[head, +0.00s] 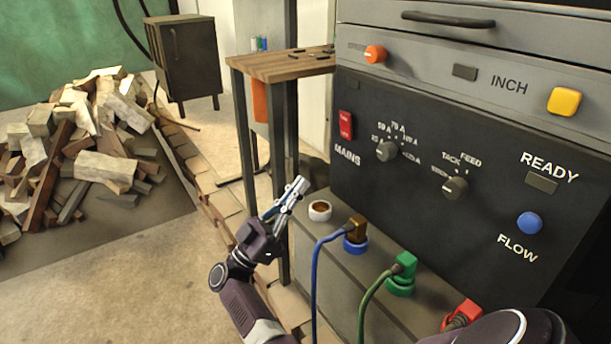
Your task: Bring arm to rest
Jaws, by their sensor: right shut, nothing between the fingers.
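My right gripper (299,186) is in the middle of the head view, its pale fingers shut with nothing between them. It points up and away, in front of the wooden-topped bench's dark leg and left of the white-rimmed socket. It looks apart from the plugs; whether it touches the leg I cannot tell. Its dark wrist and forearm run down to the bottom edge. Another dark rounded part of mine shows at the bottom right. My left gripper is not in view.
A dark control panel (440,130) with knobs fills the right. Below it, a grey ledge (340,262) carries a blue-ringed plug (356,236), a green plug (402,270) and a red plug (464,313), with cables hanging. A wood pile (80,150) lies left; floor at lower left is clear.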

